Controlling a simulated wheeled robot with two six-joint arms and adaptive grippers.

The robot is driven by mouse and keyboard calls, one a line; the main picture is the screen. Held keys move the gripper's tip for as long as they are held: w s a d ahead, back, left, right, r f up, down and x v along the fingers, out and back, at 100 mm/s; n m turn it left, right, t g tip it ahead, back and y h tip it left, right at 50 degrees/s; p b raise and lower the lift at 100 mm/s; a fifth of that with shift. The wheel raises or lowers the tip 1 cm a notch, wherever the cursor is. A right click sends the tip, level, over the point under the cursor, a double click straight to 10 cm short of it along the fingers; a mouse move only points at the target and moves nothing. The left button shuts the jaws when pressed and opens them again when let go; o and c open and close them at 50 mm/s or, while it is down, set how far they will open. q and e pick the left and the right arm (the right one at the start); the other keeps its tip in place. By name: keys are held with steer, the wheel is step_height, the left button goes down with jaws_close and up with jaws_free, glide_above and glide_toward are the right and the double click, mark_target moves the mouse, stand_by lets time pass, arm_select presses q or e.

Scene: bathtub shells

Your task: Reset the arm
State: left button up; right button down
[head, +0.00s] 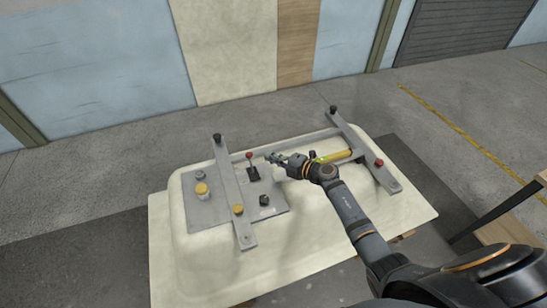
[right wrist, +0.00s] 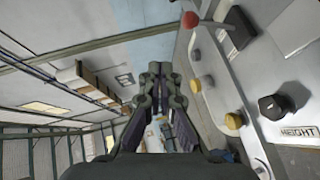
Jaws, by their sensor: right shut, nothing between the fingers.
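My right gripper (head: 272,157) is shut and empty. It is over the upturned cream bathtub shell (head: 290,215), just right of a lever with a red knob (head: 249,155) on the grey panel (head: 203,212). I cannot tell whether it touches the lever. In the right wrist view my shut fingers (right wrist: 160,68) point upward in the picture, with the red knob (right wrist: 189,19) beyond them to the upper right, apart from them in the picture. My right arm (head: 345,205) reaches in from the lower right. My left gripper is not in view.
Two grey bars (head: 228,185) (head: 362,148) with knobs cross the shell. A yellow cylinder (head: 341,155) lies close beside my right wrist. Yellow knobs (head: 201,189) and a black knob (head: 264,200) stand on the panel. A dark-edged table (head: 505,200) stands at right.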

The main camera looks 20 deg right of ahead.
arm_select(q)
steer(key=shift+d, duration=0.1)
arm_select(e)
steer(key=shift+s+d+r, duration=0.1)
steer(key=shift+s+r, duration=0.35)
steer(key=shift+s, duration=0.1)
